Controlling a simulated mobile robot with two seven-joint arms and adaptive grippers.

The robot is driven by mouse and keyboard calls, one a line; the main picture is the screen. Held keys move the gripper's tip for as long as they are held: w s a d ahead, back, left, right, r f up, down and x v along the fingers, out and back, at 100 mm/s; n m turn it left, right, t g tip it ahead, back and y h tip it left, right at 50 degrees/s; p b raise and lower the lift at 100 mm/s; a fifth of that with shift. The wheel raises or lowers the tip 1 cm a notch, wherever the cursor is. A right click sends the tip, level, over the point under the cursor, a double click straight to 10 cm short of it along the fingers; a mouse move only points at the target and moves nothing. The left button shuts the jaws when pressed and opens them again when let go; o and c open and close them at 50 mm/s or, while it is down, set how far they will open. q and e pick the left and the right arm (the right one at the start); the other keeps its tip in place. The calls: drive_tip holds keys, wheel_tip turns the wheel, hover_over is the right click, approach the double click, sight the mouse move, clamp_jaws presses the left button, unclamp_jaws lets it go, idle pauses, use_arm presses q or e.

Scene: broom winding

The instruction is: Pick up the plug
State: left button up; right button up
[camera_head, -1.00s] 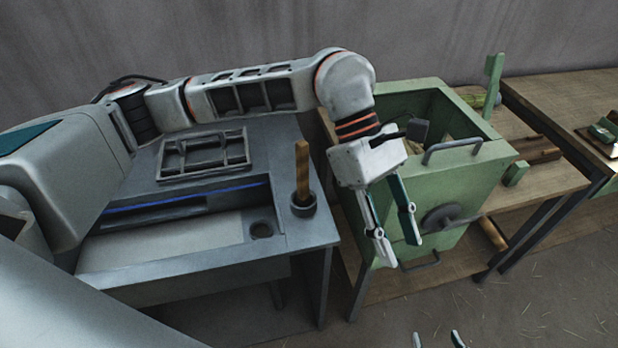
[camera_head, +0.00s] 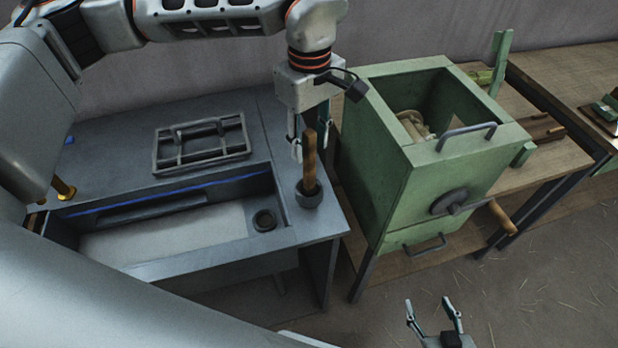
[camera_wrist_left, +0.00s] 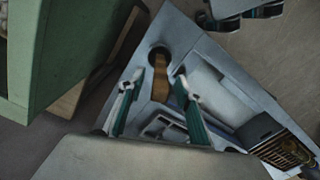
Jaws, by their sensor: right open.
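The plug, seen as an upright wooden handle (camera_head: 309,163) in a dark round base (camera_head: 308,196), stands at the right edge of the grey bench. My left gripper (camera_head: 310,142) points down just behind and above the handle, fingers apart. In the left wrist view, the handle (camera_wrist_left: 160,74) shows between the open fingertips (camera_wrist_left: 157,82); I cannot tell whether either finger touches it. My right gripper (camera_head: 433,306) is open and empty low in the head view, over the floor.
The grey bench (camera_head: 110,170) has a recessed basin, a round hole (camera_head: 264,220) and a dark frame-like tray (camera_head: 203,146) on top. A green box (camera_head: 380,190) with an open top stands close to the right. A wooden table (camera_head: 560,150) is beyond.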

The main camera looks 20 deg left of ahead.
sight(309, 168)
use_arm(q)
drive_tip(key=shift+f, duration=1.45)
clamp_jaws()
drive_tip(key=shift+r, duration=0.1)
